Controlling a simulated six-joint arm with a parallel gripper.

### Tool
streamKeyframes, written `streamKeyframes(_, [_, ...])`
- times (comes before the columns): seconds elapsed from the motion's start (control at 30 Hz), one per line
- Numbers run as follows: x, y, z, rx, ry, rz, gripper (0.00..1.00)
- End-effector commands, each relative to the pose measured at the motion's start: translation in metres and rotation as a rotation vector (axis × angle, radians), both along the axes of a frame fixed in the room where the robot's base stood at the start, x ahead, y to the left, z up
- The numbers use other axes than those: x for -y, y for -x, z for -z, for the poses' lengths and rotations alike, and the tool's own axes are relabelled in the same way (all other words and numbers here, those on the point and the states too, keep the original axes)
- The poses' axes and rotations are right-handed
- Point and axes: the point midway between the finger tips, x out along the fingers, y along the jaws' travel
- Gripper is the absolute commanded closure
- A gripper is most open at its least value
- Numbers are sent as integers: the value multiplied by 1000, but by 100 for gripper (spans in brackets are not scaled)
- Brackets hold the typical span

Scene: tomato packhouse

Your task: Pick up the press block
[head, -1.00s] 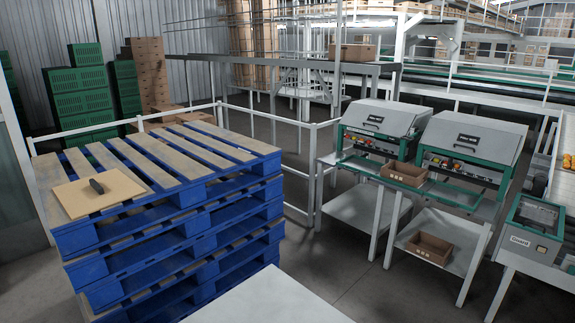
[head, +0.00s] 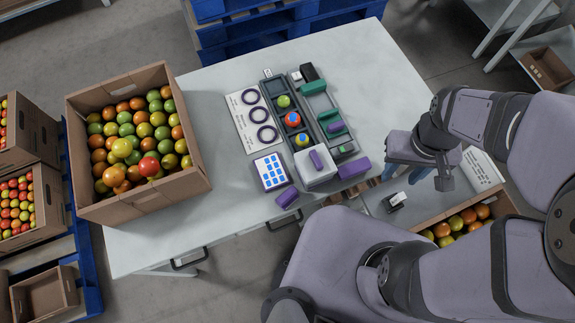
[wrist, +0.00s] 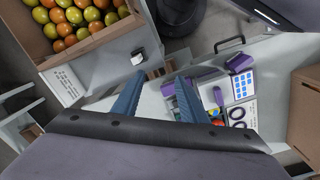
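A white block with a purple handle (head: 316,174) sits on the table at the near end of a dark tray; I take it for the press block, but no label confirms this. Loose purple blocks lie beside it, one at its right (head: 354,167) and one at its lower left (head: 287,197). My gripper (head: 403,174) hangs right of these things, past the table's right part. In the wrist view its two blue fingers (wrist: 161,78) are apart with nothing between them.
The dark tray (head: 309,137) holds several coloured balls. A card with black rings (head: 245,118) and a blue-dotted card (head: 271,171) lie left. A tomato crate (head: 145,199) fills the table's left side; another (head: 508,203) stands right. The table's back right (head: 365,65) is clear.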

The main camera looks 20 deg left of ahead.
Motion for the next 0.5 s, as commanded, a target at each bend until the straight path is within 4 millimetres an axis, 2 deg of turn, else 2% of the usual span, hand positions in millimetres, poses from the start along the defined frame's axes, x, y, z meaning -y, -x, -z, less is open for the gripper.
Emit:
streamKeyframes(0.27, [-67,-1,41,-47,106,-661,61])
streamKeyframes(0.5, [-134,17,77,-74,214,-1274,61])
